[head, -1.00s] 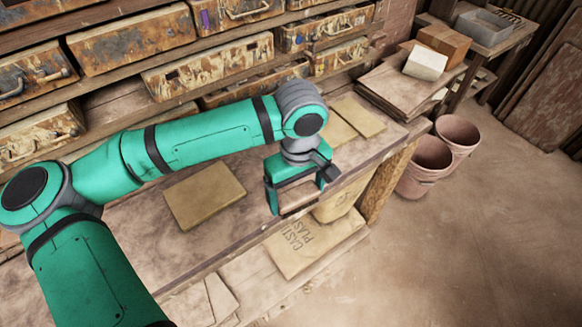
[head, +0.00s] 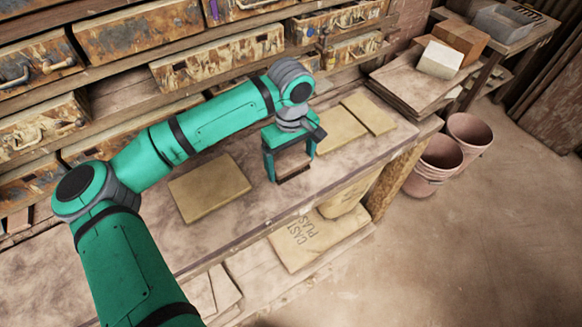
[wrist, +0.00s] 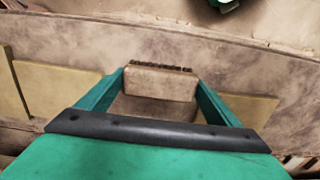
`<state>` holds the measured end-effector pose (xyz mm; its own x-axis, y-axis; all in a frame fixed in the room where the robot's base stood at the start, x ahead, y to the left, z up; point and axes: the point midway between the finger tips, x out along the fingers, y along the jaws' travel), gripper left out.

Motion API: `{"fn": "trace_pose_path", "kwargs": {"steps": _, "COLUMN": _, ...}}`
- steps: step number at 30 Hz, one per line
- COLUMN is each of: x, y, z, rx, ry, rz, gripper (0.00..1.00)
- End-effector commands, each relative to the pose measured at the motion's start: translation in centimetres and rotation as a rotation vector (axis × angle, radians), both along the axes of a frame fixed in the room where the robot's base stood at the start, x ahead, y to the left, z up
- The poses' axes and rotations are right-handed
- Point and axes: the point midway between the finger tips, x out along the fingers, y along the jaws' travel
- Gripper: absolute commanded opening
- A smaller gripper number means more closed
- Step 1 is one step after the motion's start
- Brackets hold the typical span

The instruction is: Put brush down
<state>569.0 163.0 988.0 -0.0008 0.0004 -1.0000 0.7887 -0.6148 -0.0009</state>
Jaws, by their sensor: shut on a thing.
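The brush (wrist: 160,84) is a pale block with a row of dark bristles along one edge, seen in the wrist view between the two green fingers. It also shows in the head view (head: 293,171) as a brown strip low between the fingertips. My gripper (head: 291,174) is shut on the brush and holds it over the workbench (head: 255,218), between two tan slabs. I cannot tell whether the brush touches the bench top.
One tan slab (head: 210,188) lies left of my gripper. More tan slabs (head: 340,130) lie to the right. Worn drawers (head: 215,58) line the back. Bare bench top lies around the brush. Pink buckets (head: 436,164) stand on the floor at right.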

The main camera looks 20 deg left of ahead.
Motion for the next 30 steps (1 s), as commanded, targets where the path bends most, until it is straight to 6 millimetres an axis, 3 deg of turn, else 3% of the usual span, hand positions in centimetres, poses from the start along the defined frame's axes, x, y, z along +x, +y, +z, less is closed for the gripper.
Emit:
{"fn": "trace_pose_path", "kwargs": {"steps": 8, "x": 1.2, "y": 0.4, "z": -1.5, "rx": -0.001, "ry": 0.001, "rz": 0.0, "gripper": 0.68}}
{"fn": "trace_pose_path", "kwargs": {"steps": 17, "x": 1.6, "y": 0.5, "z": -5.0, "rx": -0.001, "ry": 0.0, "rz": 0.0, "gripper": 0.68}}
{"fn": "trace_pose_path", "kwargs": {"steps": 29, "x": 1.7, "y": 0.5, "z": -5.4, "rx": 0.001, "ry": -0.001, "rz": 0.0, "gripper": 0.68}}
{"fn": "trace_pose_path", "kwargs": {"steps": 30, "x": 1.6, "y": 0.5, "z": -5.4, "rx": 0.001, "ry": -0.001, "rz": -0.001, "gripper": 0.93}}
